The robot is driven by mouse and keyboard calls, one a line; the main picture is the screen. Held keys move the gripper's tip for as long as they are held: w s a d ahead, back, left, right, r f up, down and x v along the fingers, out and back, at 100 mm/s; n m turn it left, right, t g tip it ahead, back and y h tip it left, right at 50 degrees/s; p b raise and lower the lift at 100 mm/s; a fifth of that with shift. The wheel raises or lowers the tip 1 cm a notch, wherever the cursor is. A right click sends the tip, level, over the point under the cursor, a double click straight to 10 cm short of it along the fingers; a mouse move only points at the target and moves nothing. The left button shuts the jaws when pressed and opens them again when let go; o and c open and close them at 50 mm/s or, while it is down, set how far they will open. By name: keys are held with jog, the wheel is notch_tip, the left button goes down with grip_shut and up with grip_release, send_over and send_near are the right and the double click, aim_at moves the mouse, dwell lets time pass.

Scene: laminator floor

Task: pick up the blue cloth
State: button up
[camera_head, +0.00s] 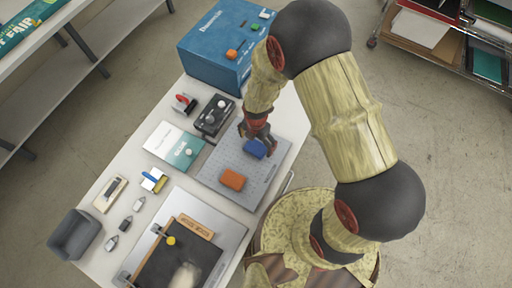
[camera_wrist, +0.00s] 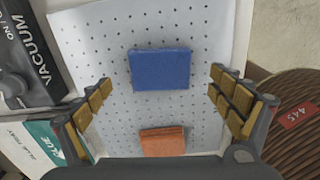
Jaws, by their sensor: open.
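The blue cloth (camera_head: 255,149) is a small folded block lying on the grey perforated plate (camera_head: 215,168) on the table. In the wrist view the blue cloth (camera_wrist: 160,69) lies ahead of the fingertips, roughly centred between them, with its whole top face showing. My gripper (camera_head: 255,132) is above and close to it in the head view, partly covering its far side. In the wrist view my gripper (camera_wrist: 163,95) has its fingers spread wide on both sides, with nothing between them held.
An orange folded cloth (camera_head: 232,180) lies on the same plate, near the blue one. A vacuum control box (camera_head: 214,115) and a glue box (camera_head: 174,145) stand left of the plate. A blue laminator box (camera_head: 215,55) stands at the back. A dark board (camera_head: 180,258) lies in front.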

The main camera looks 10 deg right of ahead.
aim_at(256, 148)
jog(key=shift+w+f, duration=0.1)
jog(key=shift+f, duration=1.25)
jog(key=c, duration=0.3)
jog(key=c, duration=0.9)
jog(key=shift+r, duration=0.1)
jog(key=shift+c, duration=0.2)
